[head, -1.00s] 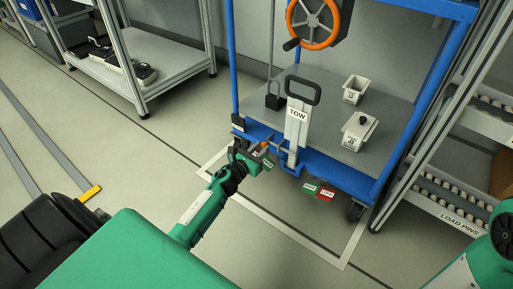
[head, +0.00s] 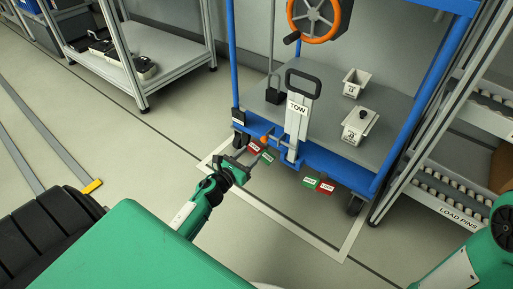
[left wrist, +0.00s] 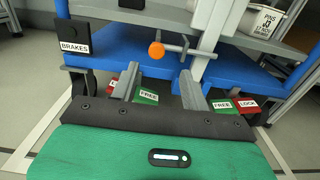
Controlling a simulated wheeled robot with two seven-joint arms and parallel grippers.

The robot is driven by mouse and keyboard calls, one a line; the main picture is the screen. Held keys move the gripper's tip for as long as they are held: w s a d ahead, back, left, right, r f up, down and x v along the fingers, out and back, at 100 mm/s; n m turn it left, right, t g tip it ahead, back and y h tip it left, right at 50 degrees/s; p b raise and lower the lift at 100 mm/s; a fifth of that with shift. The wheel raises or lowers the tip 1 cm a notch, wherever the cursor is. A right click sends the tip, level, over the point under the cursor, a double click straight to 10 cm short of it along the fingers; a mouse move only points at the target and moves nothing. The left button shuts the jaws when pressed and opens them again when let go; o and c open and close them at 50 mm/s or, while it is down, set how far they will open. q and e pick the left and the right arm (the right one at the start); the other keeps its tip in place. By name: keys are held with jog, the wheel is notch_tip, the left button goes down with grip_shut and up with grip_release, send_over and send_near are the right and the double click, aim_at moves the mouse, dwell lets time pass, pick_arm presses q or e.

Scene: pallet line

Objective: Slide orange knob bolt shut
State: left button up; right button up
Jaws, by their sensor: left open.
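The orange knob (head: 264,139) sits at the left end of a thin grey bolt on the blue cart's front beam, left of the white TOW post (head: 297,118). In the left wrist view the orange knob (left wrist: 156,49) stands just beyond the fingers, and the grey bolt (left wrist: 198,53) runs right from it towards the post. My left gripper (head: 250,160) is open and empty, a little in front of and below the knob, apart from it. In the left wrist view my left gripper's two fingers (left wrist: 160,85) are spread wide. My right gripper is out of view.
Red and green FREE and LOCK pedals (head: 318,186) hang under the beam, with another pair (head: 260,153) near my left gripper. A BRAKES plate (left wrist: 75,38) is at the left. A LOAD PINS rack (head: 458,217) stands right. The floor before the cart is clear.

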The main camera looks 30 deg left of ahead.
pick_arm(q)
jog(key=s, duration=0.6)
jog(key=shift+s+a, duration=0.15)
jog(key=shift+a, duration=0.1)
jog(key=shift+s, duration=0.1)
